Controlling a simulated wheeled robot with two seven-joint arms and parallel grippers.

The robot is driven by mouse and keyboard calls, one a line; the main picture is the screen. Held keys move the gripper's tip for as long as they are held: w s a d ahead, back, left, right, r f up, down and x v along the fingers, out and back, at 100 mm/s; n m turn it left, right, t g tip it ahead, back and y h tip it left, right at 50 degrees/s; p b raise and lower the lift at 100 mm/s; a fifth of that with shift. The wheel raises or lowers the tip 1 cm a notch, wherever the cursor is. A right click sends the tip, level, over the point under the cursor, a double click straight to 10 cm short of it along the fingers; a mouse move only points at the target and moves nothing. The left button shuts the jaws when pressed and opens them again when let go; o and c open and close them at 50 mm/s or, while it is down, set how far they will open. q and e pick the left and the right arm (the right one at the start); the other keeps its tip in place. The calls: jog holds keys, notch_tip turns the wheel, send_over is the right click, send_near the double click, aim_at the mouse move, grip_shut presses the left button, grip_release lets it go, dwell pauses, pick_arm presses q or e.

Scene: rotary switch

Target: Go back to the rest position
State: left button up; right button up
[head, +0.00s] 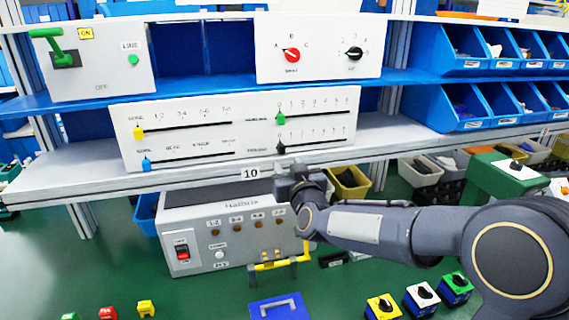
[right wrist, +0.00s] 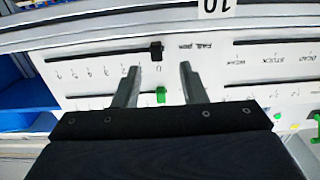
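My right arm reaches in from the right in the head view. My right gripper (head: 297,176) is just in front of the shelf edge, near the "10" label and below the slider panel (head: 180,113). In the right wrist view the two fingers of my right gripper (right wrist: 158,72) are spread apart with nothing held. A black slider knob (right wrist: 156,50) and a green slider knob (right wrist: 161,95) show between the fingers, in front of the panel. I cannot tell the exact gap. On the upper panel, a red rotary knob (head: 291,55) and a black rotary knob (head: 354,53) show. My left gripper is out of view.
A grey box (head: 235,235) with a red switch stands below the shelf, close to my right gripper. A panel with a green lever (head: 58,45) is at upper left. Blue bins (head: 470,52) fill the right shelves. Small coloured boxes (head: 383,306) stand at the bottom right.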

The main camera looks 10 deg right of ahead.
jog(key=shift+s, duration=0.65)
jog(key=s+d+f+g+y, duration=0.1)
jog(key=s+f+g, duration=0.3)
jog(key=s, duration=0.8)
jog(key=s+d+f+m+g+y, duration=0.1)
jog(key=s+f+g, duration=0.3)
jog(key=s, duration=0.8)
jog(key=s+d+f+m+g+y, duration=0.1)
jog(key=s+f+g, duration=0.3)
jog(key=s, duration=0.9)
notch_tip(320, 180, down, 3)
jog(key=shift+d+f, duration=0.1)
jog(key=shift+d, duration=0.5)
